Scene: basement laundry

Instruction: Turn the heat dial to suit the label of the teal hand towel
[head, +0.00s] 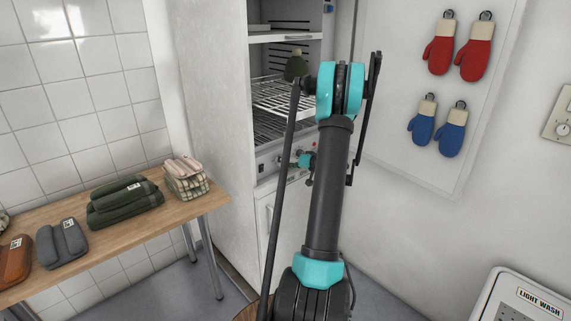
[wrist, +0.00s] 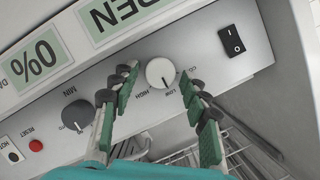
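The white heat dial (wrist: 160,72) sits on a grey panel (head: 268,165), with HIGH and LOW printed at its lower edge; its pointer mark is towards the labels. My gripper (wrist: 158,86) is open, its green-padded fingertips on either side of the dial, with gaps visible between pads and dial. In the head view my gripper (head: 303,160) is at the panel, mostly hidden by my arm. I see no clearly teal towel. Dark green folded towels (head: 125,205) lie on the wooden table, one with a white label too small to read.
A grey dial (wrist: 76,115) marked MIN, a black rocker switch (wrist: 232,40) and a red button (wrist: 36,145) are on the same panel. Wire racks (head: 285,97) are above. The table (head: 195,207) also holds grey (head: 62,243), brown (head: 14,262) and checked (head: 186,182) textiles.

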